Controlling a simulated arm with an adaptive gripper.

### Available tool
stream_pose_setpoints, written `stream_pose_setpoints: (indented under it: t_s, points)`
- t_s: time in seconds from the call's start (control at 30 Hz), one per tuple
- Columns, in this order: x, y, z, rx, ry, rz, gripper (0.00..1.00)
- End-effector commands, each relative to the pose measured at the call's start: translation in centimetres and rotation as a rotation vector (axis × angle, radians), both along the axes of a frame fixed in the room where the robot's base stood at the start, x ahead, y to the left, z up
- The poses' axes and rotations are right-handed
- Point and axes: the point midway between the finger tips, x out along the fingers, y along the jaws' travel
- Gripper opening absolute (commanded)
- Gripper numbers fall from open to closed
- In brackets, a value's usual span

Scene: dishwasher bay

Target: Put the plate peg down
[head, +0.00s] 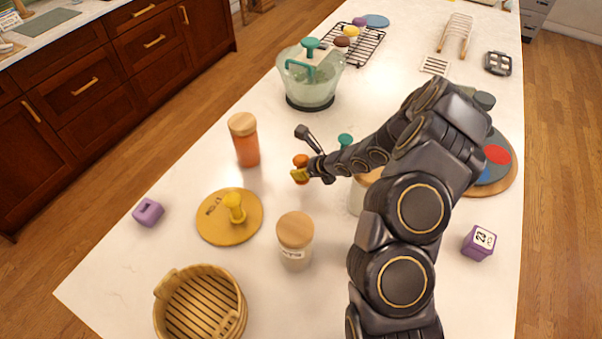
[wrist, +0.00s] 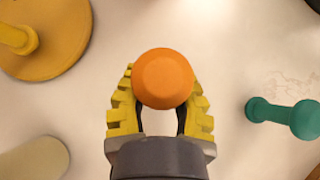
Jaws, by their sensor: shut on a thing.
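My gripper (head: 299,176) has yellow fingers and is shut on an orange peg (head: 301,161) near the middle of the counter. In the wrist view the peg's round orange head (wrist: 163,78) sits between the fingertips (wrist: 160,100) and hides its lower part. I cannot tell whether the peg touches the counter. A yellow peg (head: 234,206) stands on a round yellow board (head: 212,226) to the left and nearer.
An orange jar (head: 246,147) stands left of my gripper, and a wood-lidded jar (head: 296,249) nearer. A basket (head: 163,322), purple blocks (head: 148,212) (head: 479,242), a glass bowl (head: 309,86) and a wire rack (head: 374,48) lie around. Bare white counter surrounds the gripper.

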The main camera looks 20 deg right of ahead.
Motion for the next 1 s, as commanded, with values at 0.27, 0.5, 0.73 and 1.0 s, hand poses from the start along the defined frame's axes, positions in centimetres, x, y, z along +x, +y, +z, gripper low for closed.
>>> stream_pose_setpoints:
  t_s: [0.27, 0.5, 0.73, 1.0]
  points:
    - [0.0, 0.0, 5.4, -0.003, -0.004, 0.002, 0.0]
    - [-0.4, 1.1, 7.7, 0.002, 0.002, 0.025, 0.0]
    - [-4.3, 8.9, 9.5, 0.016, 0.016, 0.222, 0.0]
    - [-9.8, 17.3, 11.7, 0.023, -0.006, 0.475, 0.0]
